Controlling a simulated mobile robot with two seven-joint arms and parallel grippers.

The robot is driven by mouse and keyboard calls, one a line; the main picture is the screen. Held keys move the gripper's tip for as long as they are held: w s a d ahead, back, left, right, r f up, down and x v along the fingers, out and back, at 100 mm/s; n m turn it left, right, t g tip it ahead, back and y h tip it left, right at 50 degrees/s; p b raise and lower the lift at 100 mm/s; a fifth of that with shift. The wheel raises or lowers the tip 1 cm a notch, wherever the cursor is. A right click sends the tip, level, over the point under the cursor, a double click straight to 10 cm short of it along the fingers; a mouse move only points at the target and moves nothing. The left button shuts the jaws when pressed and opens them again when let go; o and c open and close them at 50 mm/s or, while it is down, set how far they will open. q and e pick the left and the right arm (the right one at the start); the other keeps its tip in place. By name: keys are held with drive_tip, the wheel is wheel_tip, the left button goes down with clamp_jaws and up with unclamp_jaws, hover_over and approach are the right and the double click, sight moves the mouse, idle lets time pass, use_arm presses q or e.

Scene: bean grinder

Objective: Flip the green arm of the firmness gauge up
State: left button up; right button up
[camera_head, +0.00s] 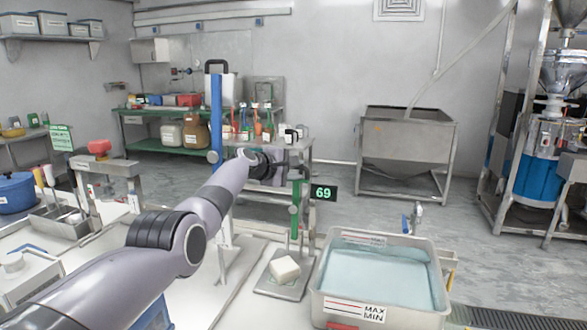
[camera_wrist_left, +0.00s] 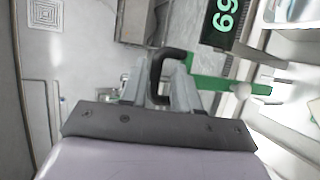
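A pale block (camera_head: 285,269) sits on the base. The green arm (camera_wrist_left: 225,86) with its black looped handle (camera_wrist_left: 157,75) shows in the wrist view. My left gripper (camera_head: 287,164) is at the top of the gauge. Its two fingers (camera_wrist_left: 160,66) are apart, with the handle between them and a gap visible. My left gripper partly hides the green arm in the head view. My right gripper is not in view.
A tall blue lever (camera_head: 216,118) with a black handle rises left of my gripper. A basin of bluish liquid (camera_head: 380,275) stands right of the gauge. The air above the basin is clear.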

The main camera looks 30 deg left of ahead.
use_arm(q)
drive_tip(key=shift+s+f, duration=0.1)
drive_tip(key=shift+f, duration=0.35)
drive_tip(key=r+p+v, duration=0.1)
drive_tip(key=p+v, duration=0.1)
drive_tip(key=v, duration=0.5)
idle(0.7)
drive_tip(key=a+r+p, duration=0.2)
drive_tip(key=a+r, duration=0.1)
drive_tip(key=r, duration=0.4)
drive_tip(key=shift+r, duration=0.3)
idle(0.6)
drive_tip(key=shift+s+a, duration=0.1)
idle(0.4)
